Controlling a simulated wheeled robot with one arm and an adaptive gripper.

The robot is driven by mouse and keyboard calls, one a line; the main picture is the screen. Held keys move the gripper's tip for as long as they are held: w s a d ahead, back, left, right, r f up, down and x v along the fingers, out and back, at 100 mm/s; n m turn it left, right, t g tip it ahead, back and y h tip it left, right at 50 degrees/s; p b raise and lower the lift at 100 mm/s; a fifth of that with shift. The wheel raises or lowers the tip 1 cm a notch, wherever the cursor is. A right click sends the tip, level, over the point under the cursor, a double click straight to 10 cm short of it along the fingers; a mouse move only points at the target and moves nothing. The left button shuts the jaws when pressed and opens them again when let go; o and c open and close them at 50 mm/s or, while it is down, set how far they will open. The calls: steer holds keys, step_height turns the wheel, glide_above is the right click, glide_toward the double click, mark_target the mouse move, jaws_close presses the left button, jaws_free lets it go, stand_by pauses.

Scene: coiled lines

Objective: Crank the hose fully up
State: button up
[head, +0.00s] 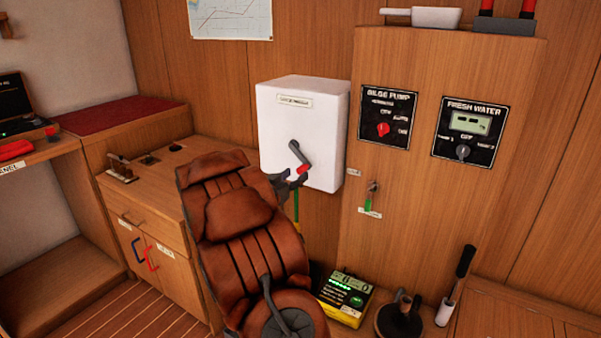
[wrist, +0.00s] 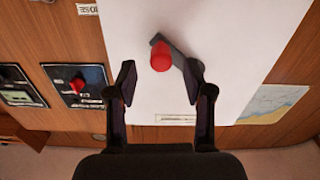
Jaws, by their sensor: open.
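The white hose box (head: 300,125) is fixed to the wood wall, with a small label near its top. Its grey crank arm (head: 296,150) slants down to the right and ends in a red knob (head: 303,168). A yellow-green length, perhaps the hose, shows below the box (head: 296,206). My gripper (head: 291,179) is just below the knob in the head view. In the wrist view my gripper (wrist: 160,76) is open and empty, with the red knob (wrist: 161,57) ahead, between the lines of its fingers. I cannot tell the remaining distance. Any hose inside the box is hidden.
Right of the box are the bilge pump panel (head: 387,117), the fresh water panel (head: 471,131) and a green-handled valve (head: 370,197). A green-and-yellow device (head: 346,298) and a dark round-based item (head: 400,318) stand below. A chart (head: 230,18) hangs above left.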

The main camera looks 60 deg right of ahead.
mark_target(299, 172)
steer(key=shift+w+d, duration=0.15)
steer(key=shift+d, duration=1.9)
jaws_close()
